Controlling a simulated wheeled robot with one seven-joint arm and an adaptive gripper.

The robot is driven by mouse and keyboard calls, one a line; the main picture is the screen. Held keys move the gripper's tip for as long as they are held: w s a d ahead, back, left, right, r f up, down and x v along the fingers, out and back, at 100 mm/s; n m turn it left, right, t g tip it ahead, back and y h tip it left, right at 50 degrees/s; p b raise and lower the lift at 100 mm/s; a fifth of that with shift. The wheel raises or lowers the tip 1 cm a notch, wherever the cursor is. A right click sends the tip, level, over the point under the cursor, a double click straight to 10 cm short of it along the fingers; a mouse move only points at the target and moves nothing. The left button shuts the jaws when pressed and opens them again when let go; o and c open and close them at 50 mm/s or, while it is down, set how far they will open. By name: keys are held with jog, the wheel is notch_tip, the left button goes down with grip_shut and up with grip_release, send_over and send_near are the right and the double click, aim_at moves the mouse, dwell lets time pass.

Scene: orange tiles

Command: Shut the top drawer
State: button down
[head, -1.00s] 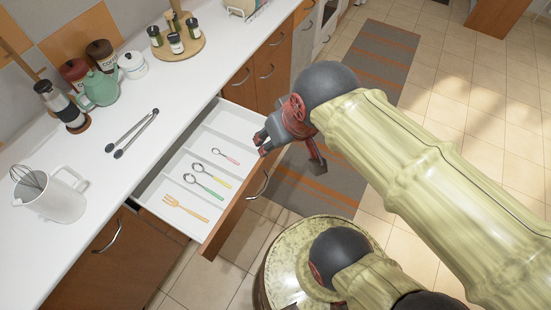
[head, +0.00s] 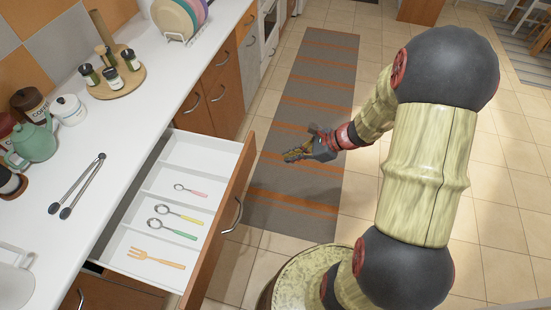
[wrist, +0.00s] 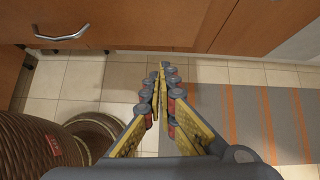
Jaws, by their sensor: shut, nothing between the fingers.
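The top drawer (head: 222,225) is pulled out from under the white counter, its wooden front facing right in the head view. Its metal handle (head: 238,214) is on that front. Inside the white drawer lie a fork and several spoons. My gripper (head: 290,156) is to the right of the drawer front, apart from it and over the striped rug. In the wrist view my gripper (wrist: 162,72) is shut and empty, with its fingertips together. A wooden front with a metal handle (wrist: 62,36) shows at the top left there; I cannot tell for certain which front it is.
The counter (head: 95,150) holds tongs (head: 77,186), a teal teapot (head: 33,142), jars and a round spice board (head: 116,80). Closed cabinets (head: 212,97) stand beyond the drawer. The striped rug (head: 310,80) and tiled floor are clear.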

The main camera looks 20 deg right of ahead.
jog(key=m+b, duration=0.1)
jog(key=b, duration=0.5)
send_near(250, 164)
jog(key=shift+d+f+x, duration=0.1)
jog(key=shift+d+x, duration=0.05)
jog(key=shift+x, duration=1.1)
jog(key=shift+d+f+x, duration=0.1)
jog(key=shift+x, duration=1.2)
jog(key=shift+w+p, duration=0.1)
jog(key=shift+p, duration=0.2)
